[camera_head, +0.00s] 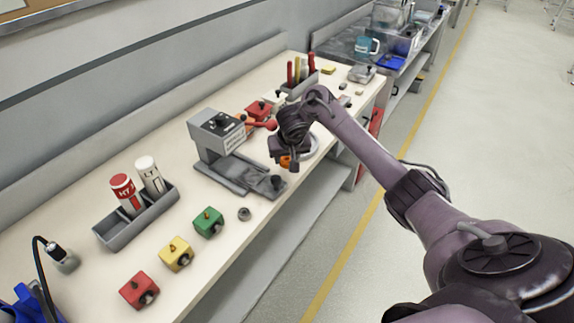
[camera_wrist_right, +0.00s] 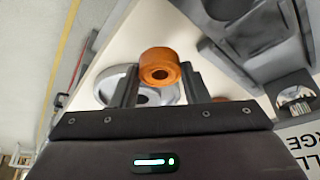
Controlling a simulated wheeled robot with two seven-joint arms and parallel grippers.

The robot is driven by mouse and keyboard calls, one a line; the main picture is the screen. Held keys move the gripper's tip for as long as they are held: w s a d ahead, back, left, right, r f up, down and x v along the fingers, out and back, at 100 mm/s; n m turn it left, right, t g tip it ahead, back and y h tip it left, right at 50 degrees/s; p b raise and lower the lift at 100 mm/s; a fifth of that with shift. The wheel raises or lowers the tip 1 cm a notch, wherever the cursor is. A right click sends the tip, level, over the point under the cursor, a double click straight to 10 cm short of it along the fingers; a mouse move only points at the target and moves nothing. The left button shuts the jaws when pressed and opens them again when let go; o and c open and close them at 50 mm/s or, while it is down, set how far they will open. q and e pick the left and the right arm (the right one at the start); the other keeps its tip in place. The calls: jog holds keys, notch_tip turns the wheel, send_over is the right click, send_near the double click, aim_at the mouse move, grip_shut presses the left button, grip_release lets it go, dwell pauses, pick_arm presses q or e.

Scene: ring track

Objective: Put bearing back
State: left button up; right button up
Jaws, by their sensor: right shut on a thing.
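My right gripper (camera_head: 284,152) hangs over the table, to the right of the grey press-like device. It is shut on an orange bearing (camera_head: 287,162), a short cylinder with a dark central hole. In the right wrist view the orange bearing (camera_wrist_right: 160,67) sits between the two dark fingers of the gripper (camera_wrist_right: 157,85). A round silver dish (camera_wrist_right: 130,88) shows behind it there and partly behind the gripper in the head view (camera_head: 313,143). A small dark grey ring (camera_head: 244,214) lies near the table's front edge. My left gripper is not in view.
The grey device (camera_head: 215,133) has a flat base (camera_head: 240,174) on the white table. Green (camera_head: 208,222), yellow (camera_head: 176,253) and red (camera_head: 139,290) blocks stand at front left. A grey tray (camera_head: 138,218) holds two bottles. A red block (camera_head: 258,110) and tool holder (camera_head: 300,84) are farther back.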

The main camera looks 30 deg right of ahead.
aim_at(287, 166)
jog(key=shift+f, duration=1.7)
jog(key=shift+f, duration=0.15)
jog(key=o, duration=1.1)
jog(key=shift+o, duration=0.2)
jog(key=p+v, duration=0.1)
jog(key=v, duration=0.5)
jog(key=shift+r+p, duration=0.4)
jog(key=shift+r, duration=0.05)
jog(key=shift+p+v, duration=2.4)
jog(key=shift+v, duration=0.4)
jog(key=shift+s+f, duration=0.1)
jog(key=shift+s, duration=0.05)
